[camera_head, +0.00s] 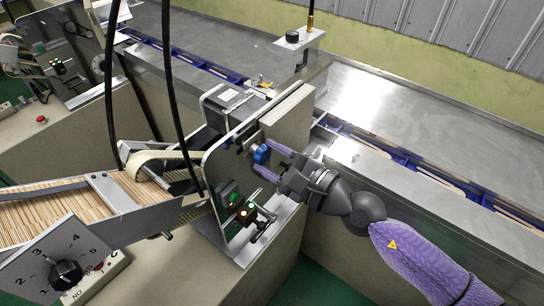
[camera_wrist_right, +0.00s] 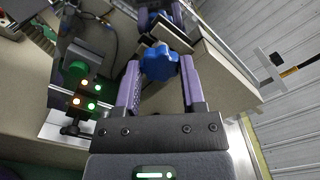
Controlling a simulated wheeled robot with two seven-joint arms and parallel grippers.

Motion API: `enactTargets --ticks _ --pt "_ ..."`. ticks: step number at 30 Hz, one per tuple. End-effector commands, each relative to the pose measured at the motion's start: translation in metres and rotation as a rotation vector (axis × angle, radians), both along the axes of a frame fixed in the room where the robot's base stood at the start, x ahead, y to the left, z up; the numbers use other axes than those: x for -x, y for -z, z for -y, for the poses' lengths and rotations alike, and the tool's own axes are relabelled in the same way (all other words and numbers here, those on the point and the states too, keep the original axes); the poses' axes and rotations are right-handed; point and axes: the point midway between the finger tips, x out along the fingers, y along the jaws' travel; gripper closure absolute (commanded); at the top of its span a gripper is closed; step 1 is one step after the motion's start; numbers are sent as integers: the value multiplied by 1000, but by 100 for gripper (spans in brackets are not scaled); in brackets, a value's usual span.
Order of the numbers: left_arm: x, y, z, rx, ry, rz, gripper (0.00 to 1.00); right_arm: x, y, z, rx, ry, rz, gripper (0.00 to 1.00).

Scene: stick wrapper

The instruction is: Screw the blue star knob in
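The blue star knob (camera_head: 261,154) is on the upright metal plate of the wrapping machine in the head view. In the right wrist view the knob (camera_wrist_right: 160,63) lies between the tips of my purple fingers. My right gripper (camera_head: 267,158) reaches the knob from the right, with one finger on each side. The fingers are spread, and in the head view a small gap shows between the lower finger and the knob. Whether the other finger touches it is unclear. In the right wrist view my right gripper (camera_wrist_right: 162,73) shows no firm grip. My left gripper is not in view.
A control box with lit buttons (camera_head: 237,204) sits on the plate below the knob. A stick-filled chute (camera_head: 60,208) lies left, with a dial panel (camera_head: 57,264) in front. Black cables hang left of the plate. A blue-edged conveyor (camera_head: 430,172) runs behind my right arm.

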Motion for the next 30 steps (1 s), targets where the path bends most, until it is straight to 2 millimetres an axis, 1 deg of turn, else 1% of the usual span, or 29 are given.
enactTargets --ticks 1,2,3,6,8,10,11,12,15,21,27,30 --pt "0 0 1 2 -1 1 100 0 0 0 -1 0 -1 67" --pt "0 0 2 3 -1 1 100 0 0 0 0 -1 -1 73" --pt "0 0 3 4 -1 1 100 0 0 0 0 -1 -1 82" --pt "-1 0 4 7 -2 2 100 0 0 0 -1 -1 -2 100" --pt "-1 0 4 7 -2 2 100 0 0 0 -5 0 -9 100" --pt "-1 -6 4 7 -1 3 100 0 -2 0 -80 1 -113 100" --pt "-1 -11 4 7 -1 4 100 0 -3 0 -139 1 -195 100" --pt "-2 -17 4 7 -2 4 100 0 -4 0 -231 0 -322 100" --pt "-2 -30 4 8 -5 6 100 0 -5 0 -439 0 -608 100" --pt "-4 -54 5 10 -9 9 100 0 -5 0 -782 0 -1078 100" --pt "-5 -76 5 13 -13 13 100 0 -4 0 -1072 0 -1476 100" --pt "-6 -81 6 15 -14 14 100 0 -2 0 -1157 0 -1593 100"
